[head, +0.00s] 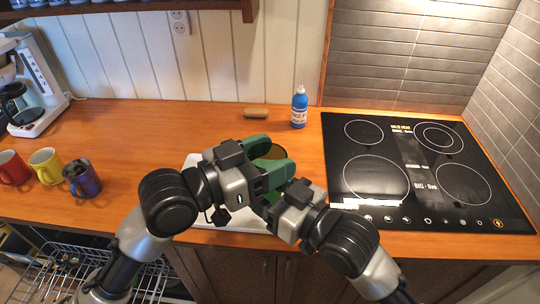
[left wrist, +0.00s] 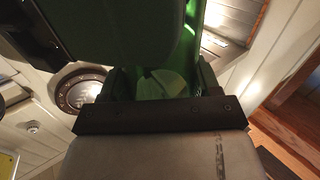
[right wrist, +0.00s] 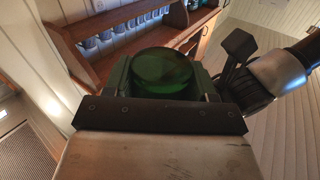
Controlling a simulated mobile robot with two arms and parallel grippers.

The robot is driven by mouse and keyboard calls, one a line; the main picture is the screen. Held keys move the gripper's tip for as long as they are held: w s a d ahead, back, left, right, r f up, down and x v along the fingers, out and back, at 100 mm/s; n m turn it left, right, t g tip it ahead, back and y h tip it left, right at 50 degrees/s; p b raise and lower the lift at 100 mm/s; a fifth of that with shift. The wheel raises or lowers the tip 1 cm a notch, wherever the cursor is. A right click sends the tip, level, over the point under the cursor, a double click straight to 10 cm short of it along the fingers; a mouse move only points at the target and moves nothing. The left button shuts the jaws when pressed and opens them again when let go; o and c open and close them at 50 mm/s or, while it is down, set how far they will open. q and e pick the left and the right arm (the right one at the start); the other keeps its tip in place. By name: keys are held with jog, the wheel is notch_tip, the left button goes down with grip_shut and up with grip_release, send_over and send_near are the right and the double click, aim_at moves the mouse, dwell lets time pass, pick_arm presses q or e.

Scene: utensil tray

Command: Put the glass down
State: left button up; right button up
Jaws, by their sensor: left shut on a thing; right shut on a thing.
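A greenish see-through glass (head: 275,152) is between the green fingers of my left gripper (head: 268,158), over the counter in the head view. It is mostly hidden by the fingers. My right gripper (head: 292,184) comes in from the lower right, close against the left one, and is also shut on the glass. In the right wrist view a round green end of the glass (right wrist: 163,70) shows between the fingers. In the left wrist view part of the glass (left wrist: 165,85) shows between the fingers. I cannot tell how high it is above the counter.
A white flat surface (head: 245,224) lies below my grippers, largely covered by them. A black cooktop (head: 410,170) is on the right. A blue bottle (head: 299,108) and a brown roll (head: 256,113) stand behind. Mugs (head: 46,165) are at left. Wooden counter (head: 140,130) between is clear.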

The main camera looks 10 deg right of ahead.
jog(key=o, duration=1.2)
jog(key=shift+f, duration=0.1)
jog(key=s+a+f+m+g+h, duration=0.1)
jog(key=s+f+g+h, duration=0.2)
jog(key=f, duration=0.9)
jog(key=s+a+f+g+h, duration=0.1)
jog(key=s+a+f+g, duration=0.2)
jog(key=f, duration=0.8)
jog(key=s+d+f+m+g+h, duration=0.15)
jog(key=d+f, duration=0.35)
jog(key=f, duration=0.6)
jog(key=s+d+f+m+g+h, duration=0.1)
jog(key=s+d+f+g+h, duration=0.3)
jog(key=f, duration=0.7)
jog(key=s+d+f, duration=0.4)
jog(key=s+f, duration=0.2)
jog(key=s, duration=0.1)
jog(key=s+d+f+m+g+h, duration=0.1)
jog(key=s+d+f, duration=0.3)
jog(key=s+f, duration=0.2)
jog(key=s+d+f+h, duration=0.1)
jog(key=s+d+f, duration=0.3)
jog(key=s, duration=0.5)
notch_tip(320, 180, down, 2)
jog(key=shift+s+d+f, duration=0.1)
jog(key=shift+s+d, duration=0.1)
jog(key=shift+d, duration=0.05)
